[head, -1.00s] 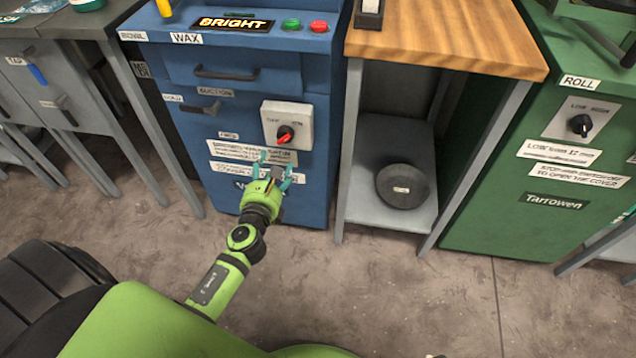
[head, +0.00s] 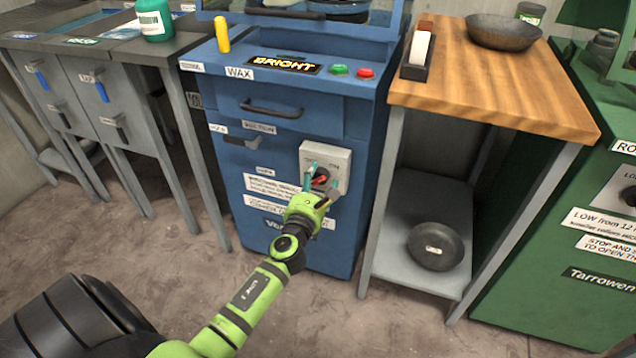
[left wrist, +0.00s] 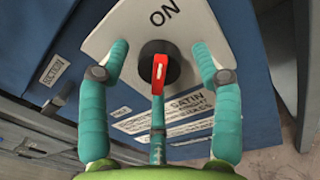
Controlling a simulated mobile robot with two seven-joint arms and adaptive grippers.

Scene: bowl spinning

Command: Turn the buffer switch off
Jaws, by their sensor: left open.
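The buffer is the blue cabinet (head: 318,110) with a "BRIGHT" label. Its switch is a black round knob with a red lever (head: 320,181) on a pale plate (head: 338,157). In the left wrist view the red lever (left wrist: 159,73) stands nearly upright in the picture, below the word "ON" on the plate (left wrist: 125,30). My left gripper (head: 322,183) is open at the switch, with its teal fingers on either side of the knob; no finger visibly closes on the lever. The gripper partly hides the switch in the head view. My right gripper is not in view.
A green button (head: 339,69) and a red button (head: 365,73) sit on the cabinet's top ledge. A wooden-topped table (head: 490,85) stands to the right, with a dark bowl (head: 436,247) on its lower shelf. Gray drawers stand left. The floor in front is clear.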

